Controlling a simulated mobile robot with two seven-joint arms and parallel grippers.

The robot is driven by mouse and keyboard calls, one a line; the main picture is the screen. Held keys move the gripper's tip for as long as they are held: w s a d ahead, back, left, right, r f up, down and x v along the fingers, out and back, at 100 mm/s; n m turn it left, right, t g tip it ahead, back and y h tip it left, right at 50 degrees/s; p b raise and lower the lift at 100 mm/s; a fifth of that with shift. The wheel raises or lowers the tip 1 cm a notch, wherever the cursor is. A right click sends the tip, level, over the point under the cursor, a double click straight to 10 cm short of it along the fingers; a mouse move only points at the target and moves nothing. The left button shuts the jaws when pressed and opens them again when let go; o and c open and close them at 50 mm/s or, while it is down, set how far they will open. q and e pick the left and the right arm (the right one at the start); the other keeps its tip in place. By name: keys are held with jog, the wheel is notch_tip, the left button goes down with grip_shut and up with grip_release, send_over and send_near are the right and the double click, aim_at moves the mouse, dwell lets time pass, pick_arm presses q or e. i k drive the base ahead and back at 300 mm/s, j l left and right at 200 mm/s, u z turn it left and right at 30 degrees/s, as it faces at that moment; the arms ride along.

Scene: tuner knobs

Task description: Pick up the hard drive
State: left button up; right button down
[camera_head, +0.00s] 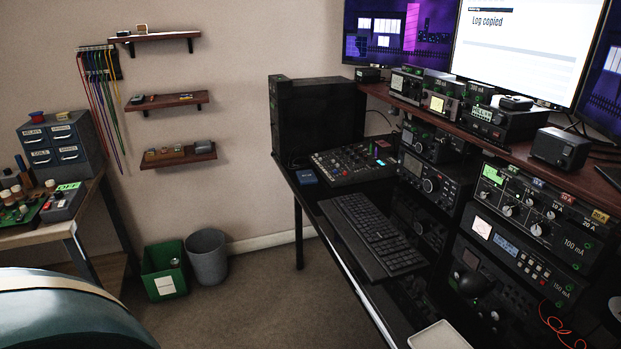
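A small flat blue box (306,176) lies on the black desk, in front of the black computer tower (318,118) and left of the mixer panel. It looks like the hard drive, but no label on it can be read. Nothing touches it from above. A dark box (560,148) on the raised shelf at the right is a radio-like unit or speaker; I cannot tell which. The screen (527,45) reads "Log copied". Neither my left nor my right gripper is in view.
The mixer panel (354,160) and keyboard (372,234) take up the desk. Radio units (533,217) are stacked at the right. A green bin (165,271) and grey bin (206,257) stand on the floor.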

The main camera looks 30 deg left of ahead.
aim_at(305, 177)
jog(key=i+j, duration=0.15)
jog(key=j, duration=0.2)
jog(key=i+j+z, duration=0.1)
jog(key=j, duration=0.25)
jog(key=i+j, duration=0.25)
jog(key=i+j+z, duration=0.1)
jog(key=j, duration=0.35)
jog(key=i+j, duration=0.2)
jog(key=j, duration=0.2)
jog(key=i+j+z, duration=0.1)
jog(key=j, duration=0.25)
jog(key=i+j, duration=0.2)
jog(key=j, duration=0.2)
